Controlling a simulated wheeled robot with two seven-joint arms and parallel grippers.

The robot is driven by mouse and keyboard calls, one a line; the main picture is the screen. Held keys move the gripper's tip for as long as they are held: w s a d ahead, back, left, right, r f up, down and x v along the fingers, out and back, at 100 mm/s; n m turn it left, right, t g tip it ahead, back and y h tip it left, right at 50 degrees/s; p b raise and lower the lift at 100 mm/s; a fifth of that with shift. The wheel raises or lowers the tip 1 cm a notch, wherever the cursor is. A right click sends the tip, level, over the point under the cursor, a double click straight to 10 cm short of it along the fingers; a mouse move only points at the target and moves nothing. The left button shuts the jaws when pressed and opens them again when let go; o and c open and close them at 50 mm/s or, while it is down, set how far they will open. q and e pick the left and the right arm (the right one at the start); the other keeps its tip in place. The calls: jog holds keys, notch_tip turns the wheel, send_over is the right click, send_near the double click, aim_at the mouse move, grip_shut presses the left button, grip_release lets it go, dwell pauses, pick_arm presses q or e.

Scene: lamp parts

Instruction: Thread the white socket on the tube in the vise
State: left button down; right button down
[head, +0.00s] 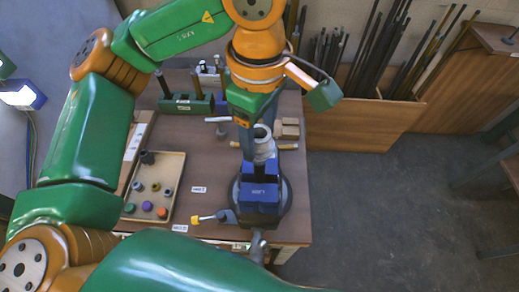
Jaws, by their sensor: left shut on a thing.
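The blue vise (259,194) stands on a round dark base near the right front of the brown workbench. A pale grey-white ringed piece, which looks like the white socket (264,148), is directly above the vise jaws. My left gripper (254,142) points down over the vise and is shut on this socket. The tube in the vise is hidden by the socket and gripper, or too small to make out. I cannot tell whether the socket touches the tube or how far it sits on it. My right gripper is not in view.
A tan tray (172,162) with several coloured caps and small rings lies left of the vise. A green block (187,104) with dark rods stands behind. A wooden bin (345,125) of rods is beyond; floor at right is clear.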

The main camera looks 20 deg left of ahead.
pick_arm(q)
jog(key=shift+f+m, duration=0.1)
jog(key=shift+m, duration=0.6)
jog(key=shift+m, duration=0.8)
jog(key=m, duration=0.5)
jog(key=shift+m, duration=0.3)
